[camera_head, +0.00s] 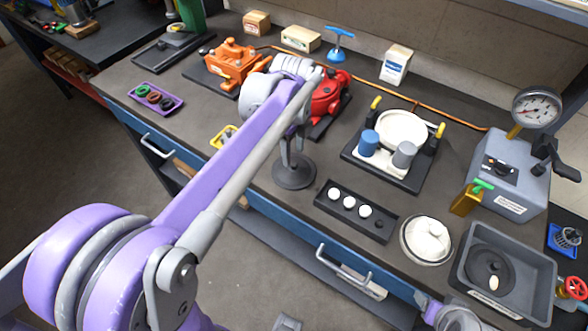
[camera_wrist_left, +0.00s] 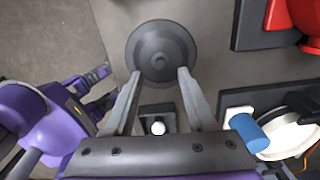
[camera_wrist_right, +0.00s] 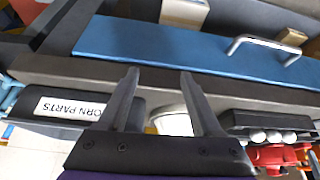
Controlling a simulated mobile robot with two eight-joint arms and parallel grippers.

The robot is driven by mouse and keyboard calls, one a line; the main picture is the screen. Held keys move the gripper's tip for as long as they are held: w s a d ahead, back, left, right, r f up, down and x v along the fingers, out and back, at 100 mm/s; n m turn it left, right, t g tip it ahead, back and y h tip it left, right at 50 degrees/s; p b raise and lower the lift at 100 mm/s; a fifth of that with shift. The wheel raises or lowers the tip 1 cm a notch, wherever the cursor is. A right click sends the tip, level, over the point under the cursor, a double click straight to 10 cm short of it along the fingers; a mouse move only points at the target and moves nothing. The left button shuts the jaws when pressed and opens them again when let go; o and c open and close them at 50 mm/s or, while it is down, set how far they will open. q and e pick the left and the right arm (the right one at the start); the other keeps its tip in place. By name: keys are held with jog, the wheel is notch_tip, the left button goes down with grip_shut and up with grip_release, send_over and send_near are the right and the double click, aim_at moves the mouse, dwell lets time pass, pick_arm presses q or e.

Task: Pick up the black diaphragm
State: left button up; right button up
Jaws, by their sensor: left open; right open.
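The black diaphragm (camera_head: 293,174) is a dark round disc with a raised centre, lying flat on the grey bench top. It also shows in the left wrist view (camera_wrist_left: 160,45). My left gripper (camera_head: 293,157) is open above it; in the left wrist view its fingertips (camera_wrist_left: 159,73) overlap the disc's near edge, with nothing visibly clamped. Contact cannot be told. A second dark disc (camera_head: 478,262) lies in the grey tray (camera_head: 462,279) at the right, with a small pale piece on it. My right gripper (camera_wrist_right: 160,73) is open and empty near the bench's front edge.
A black tray (camera_head: 335,211) with several white balls and a white round part (camera_head: 427,238) lie right of the diaphragm. A red pump (camera_head: 329,92) and a black fixture (camera_head: 390,174) stand behind. A drawer handle (camera_head: 343,266) juts from the blue front.

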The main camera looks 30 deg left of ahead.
aim_at(294, 164)
pick_arm(q)
notch_tip(294, 164, down, 5)
jog(key=shift+w+r, duration=0.1)
jog(key=shift+r, duration=0.1)
jog(key=shift+c, duration=0.2)
grip_shut()
